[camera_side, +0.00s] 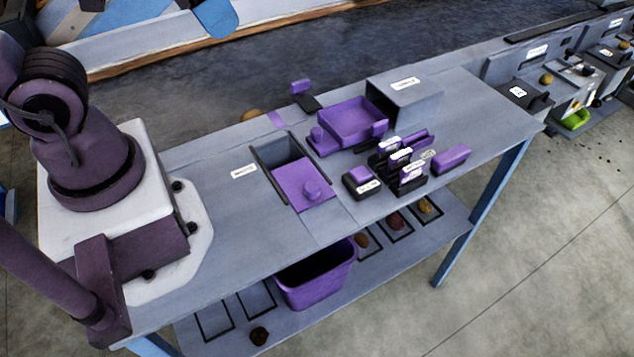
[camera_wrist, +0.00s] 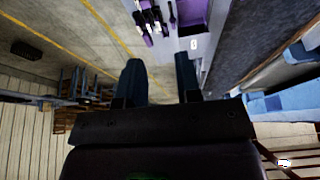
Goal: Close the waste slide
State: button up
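The waste slide (camera_side: 293,190) is a flat purple plate with a round purple knob (camera_side: 312,188). It lies in a framed slot in the grey bench top, in the side view. The plate covers the near part of the slot, and a dark opening (camera_side: 277,153) shows beyond it. A small white label beside the slot is too small to read. My gripper (camera_wrist: 158,66) shows in the wrist view with its two dark fingers apart and nothing between them. It is outside the side view and away from the slide.
A purple tray (camera_side: 352,122) and a grey box (camera_side: 405,100) stand right of the slot. Several small labelled black and purple holders (camera_side: 400,170) stand in front. A purple bin (camera_side: 316,283) sits on the lower shelf. The bench top left of the slot is clear.

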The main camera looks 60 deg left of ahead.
jog(key=w+d+f+m+g, duration=0.1)
jog(key=w+f, duration=0.1)
jog(key=w+d+f+m+g, duration=0.1)
jog(key=w+d+f, duration=0.1)
jog(key=w+d+f+m+g, duration=0.1)
jog(key=w+d+f, duration=0.1)
jog(key=shift+w+d+f+m+g+y, duration=0.1)
jog(key=shift+d+m+g+y, duration=0.1)
jog(key=shift+m+g+y, duration=0.15)
grip_shut()
jog(key=w+d+f+m+g+y, duration=0.1)
jog(key=w+d+f+m, duration=0.25)
jog(key=f, duration=0.35)
jog(key=w+d+f+m+g+y, duration=0.2)
jog(key=w+d+f+m, duration=0.1)
jog(key=d+f, duration=0.3)
jog(key=m, duration=0.2)
send_near(321, 200)
jog(key=f, duration=0.1)
jog(key=d+f, duration=0.2)
jog(key=shift+w+d+f, duration=0.2)
jog(key=shift+w+f, duration=0.1)
jog(key=shift+f, duration=0.05)
jog(key=a, duration=0.1)
jog(key=s+a, duration=0.1)
jog(key=a, duration=0.1)
jog(key=shift+s+f, duration=0.2)
jog(key=shift+f, duration=0.2)
jog(key=shift+s+a, duration=0.2)
jog(key=shift+a, duration=0.2)
